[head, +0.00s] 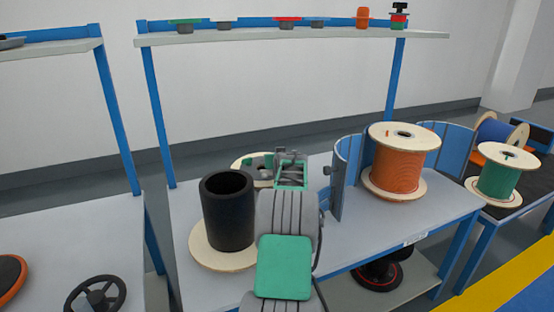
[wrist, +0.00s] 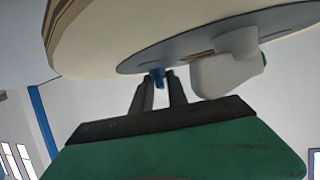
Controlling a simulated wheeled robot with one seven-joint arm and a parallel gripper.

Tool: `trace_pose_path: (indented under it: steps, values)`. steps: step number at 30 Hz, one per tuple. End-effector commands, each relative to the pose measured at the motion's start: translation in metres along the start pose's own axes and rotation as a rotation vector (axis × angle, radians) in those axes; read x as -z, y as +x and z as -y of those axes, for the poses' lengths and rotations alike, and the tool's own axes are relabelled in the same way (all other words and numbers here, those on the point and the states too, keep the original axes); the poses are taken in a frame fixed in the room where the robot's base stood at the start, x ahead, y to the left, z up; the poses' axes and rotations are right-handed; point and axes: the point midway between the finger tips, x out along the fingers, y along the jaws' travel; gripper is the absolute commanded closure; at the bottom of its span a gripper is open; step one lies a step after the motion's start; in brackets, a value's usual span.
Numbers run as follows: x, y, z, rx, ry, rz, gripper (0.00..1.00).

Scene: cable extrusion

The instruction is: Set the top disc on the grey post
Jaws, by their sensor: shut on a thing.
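A pale wooden disc (head: 242,160), apparently the top disc, shows behind the black drum in the head view, with grey and green parts over it. My gripper (head: 290,158) covers its right side. In the wrist view a wooden disc (wrist: 180,28) with a grey plate (wrist: 215,50) and a pale grey knob (wrist: 228,70) fills the top. My gripper (wrist: 160,80) has its fingers closed on a small blue piece (wrist: 158,77) at the plate. Whether the disc is lifted or resting is unclear. I cannot make out the grey post surely.
A black drum (head: 228,215) stands upright on a wooden base disc (head: 205,250) left of my arm. A blue curved guard (head: 350,170) and an orange cable reel (head: 398,158) stand to the right. A shelf (head: 300,37) runs above; the bench front right is clear.

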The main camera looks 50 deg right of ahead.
Motion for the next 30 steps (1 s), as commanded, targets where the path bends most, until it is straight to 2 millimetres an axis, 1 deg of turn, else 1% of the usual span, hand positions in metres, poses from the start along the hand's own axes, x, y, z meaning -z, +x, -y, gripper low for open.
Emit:
trace_pose_path:
  steps: [5,22,23,25,30]
  values:
    - [0.001,0.000,0.000,0.000,0.000,-0.002,1.00]
    - [-0.010,0.004,0.000,0.000,0.000,-0.002,1.00]
    - [-0.009,0.004,0.000,0.000,0.000,-0.002,0.79]
    - [-0.009,0.004,0.000,0.000,0.000,-0.002,0.73]
    - [-0.010,0.004,0.000,0.000,0.000,-0.001,0.72]
